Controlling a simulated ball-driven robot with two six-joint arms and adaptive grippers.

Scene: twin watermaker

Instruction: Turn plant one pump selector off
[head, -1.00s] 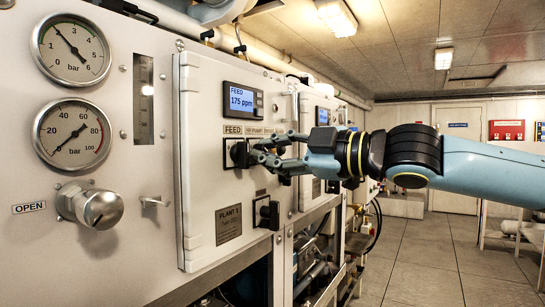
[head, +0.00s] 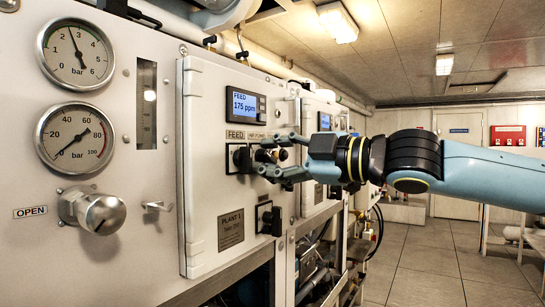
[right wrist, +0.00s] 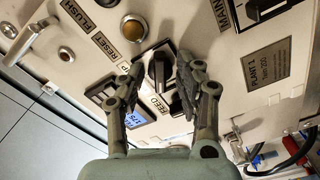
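The plant one control box (head: 205,215) is on the left in the head view, with a "PLANT 1" plate (head: 231,229). My right gripper (head: 266,160) is at its selector row. In the right wrist view its two fingers (right wrist: 160,75) are apart, on either side of a black selector knob (right wrist: 158,70), with small gaps visible. This knob is beside the feed selector (right wrist: 177,104), which also shows in the head view (head: 238,158). The pump label by the knob is mostly hidden by a finger, and I cannot read the knob's position. My left gripper is out of view.
An amber button (right wrist: 133,28) marked RESET is close beyond the fingers. The main switch (head: 268,218) is below the selectors. A display (head: 245,103) reads FEED 175 ppm. Two gauges (head: 75,138) and a round valve knob (head: 95,211) are left. Floor at right is open.

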